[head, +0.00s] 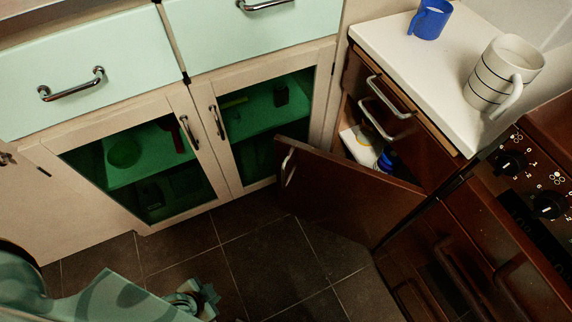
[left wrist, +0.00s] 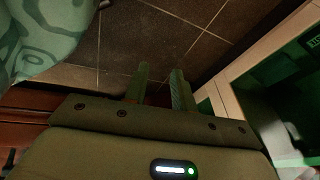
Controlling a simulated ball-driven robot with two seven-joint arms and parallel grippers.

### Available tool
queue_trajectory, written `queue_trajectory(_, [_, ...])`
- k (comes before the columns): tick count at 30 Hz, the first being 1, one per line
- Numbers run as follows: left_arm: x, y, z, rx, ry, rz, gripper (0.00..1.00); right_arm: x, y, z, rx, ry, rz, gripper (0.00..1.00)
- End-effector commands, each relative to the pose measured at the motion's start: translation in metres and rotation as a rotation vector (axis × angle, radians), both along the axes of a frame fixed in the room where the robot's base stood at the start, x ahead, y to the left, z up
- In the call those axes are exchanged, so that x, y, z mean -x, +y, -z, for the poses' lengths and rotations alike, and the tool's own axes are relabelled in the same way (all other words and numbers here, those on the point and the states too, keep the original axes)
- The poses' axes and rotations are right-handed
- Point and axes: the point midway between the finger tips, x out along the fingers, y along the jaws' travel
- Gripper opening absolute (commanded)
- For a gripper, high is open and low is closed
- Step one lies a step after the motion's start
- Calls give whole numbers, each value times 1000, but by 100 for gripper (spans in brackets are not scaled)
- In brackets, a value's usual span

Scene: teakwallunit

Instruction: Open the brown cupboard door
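The brown cupboard door (head: 335,197) stands swung out over the floor under the white counter. Its metal handle (head: 288,167) is near the free edge. The cupboard opening (head: 350,125) shows behind the door, with a pale item and a blue item inside. My left gripper (head: 200,299) is low at the bottom of the head view, apart from the door and its handle. In the left wrist view its two fingers (left wrist: 158,88) are spread with floor tiles between them, and they hold nothing. My right gripper is not in view.
Glass-fronted green cabinets (head: 150,155) with mint drawers (head: 80,75) stand at left. Brown drawers (head: 395,105) sit above the opening. The white counter (head: 400,45) carries a blue mug (head: 430,20) and a striped mug (head: 500,72). A stove (head: 525,190) is at right. Tiled floor (head: 265,260) is clear.

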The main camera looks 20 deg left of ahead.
Motion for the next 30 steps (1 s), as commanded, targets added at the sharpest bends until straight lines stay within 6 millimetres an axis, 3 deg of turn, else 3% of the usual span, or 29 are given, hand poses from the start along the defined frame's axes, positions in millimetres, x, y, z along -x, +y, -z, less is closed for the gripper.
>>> queue_trajectory(8, [-96, -30, -36, 198, -374, -25, 26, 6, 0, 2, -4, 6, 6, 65])
queue_trajectory(11, [-130, -41, -63, 296, -550, -44, 26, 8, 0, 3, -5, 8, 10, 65])
queue_trajectory(15, [-167, -49, -113, 449, -830, -83, 26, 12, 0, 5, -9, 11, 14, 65])
queue_trajectory(18, [-178, -47, -144, 532, -988, -116, 26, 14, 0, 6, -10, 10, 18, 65])
queue_trajectory(21, [-181, -44, -162, 577, -1078, -141, 26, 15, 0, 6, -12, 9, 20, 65])
queue_trajectory(26, [-190, -44, -169, 598, -1120, -154, 26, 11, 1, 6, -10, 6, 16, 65])
queue_trajectory(30, [-214, -50, -168, 597, -1119, -153, 26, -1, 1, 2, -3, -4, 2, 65])
